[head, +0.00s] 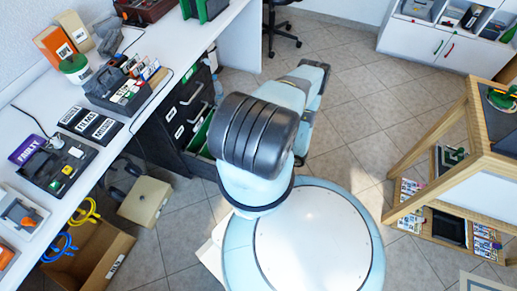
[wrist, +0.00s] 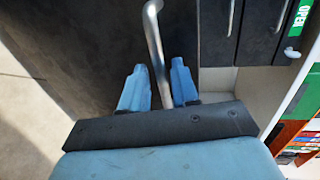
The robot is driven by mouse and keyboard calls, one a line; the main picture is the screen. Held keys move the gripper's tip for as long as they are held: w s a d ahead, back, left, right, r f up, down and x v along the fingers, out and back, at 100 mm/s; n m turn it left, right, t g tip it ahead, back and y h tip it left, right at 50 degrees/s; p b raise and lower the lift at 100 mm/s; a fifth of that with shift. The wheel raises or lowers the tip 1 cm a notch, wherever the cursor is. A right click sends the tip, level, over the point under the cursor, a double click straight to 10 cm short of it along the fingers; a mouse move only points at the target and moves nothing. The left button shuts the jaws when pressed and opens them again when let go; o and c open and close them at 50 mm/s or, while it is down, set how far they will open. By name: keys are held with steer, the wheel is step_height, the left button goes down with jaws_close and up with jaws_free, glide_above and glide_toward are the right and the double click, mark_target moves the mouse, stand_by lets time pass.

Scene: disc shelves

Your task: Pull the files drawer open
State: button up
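The dark drawer cabinet (head: 178,125) stands under the white desk in the head view, with metal handles and white labels too small to read. Its lowest part is partly hidden by my arm; green edges show there, as if inside a partly open drawer. In the wrist view, a large dark drawer front (wrist: 75,40) fills the left, with a metal bar handle (wrist: 153,30). My gripper (wrist: 160,85) has its fingers on either side of this handle, with small gaps visible, so it looks open around it. The head view hides my gripper behind my arm.
Two narrower dark fronts (wrist: 215,30) with handles lie right of the large one, near a green OPEN label (wrist: 302,14). A beige box (head: 145,200) and a cardboard box (head: 90,255) stand on the floor left. A wooden stand (head: 450,100) is at right.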

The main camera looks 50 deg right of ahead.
steer(key=v, duration=1.2)
steer(key=shift+s, duration=0.25)
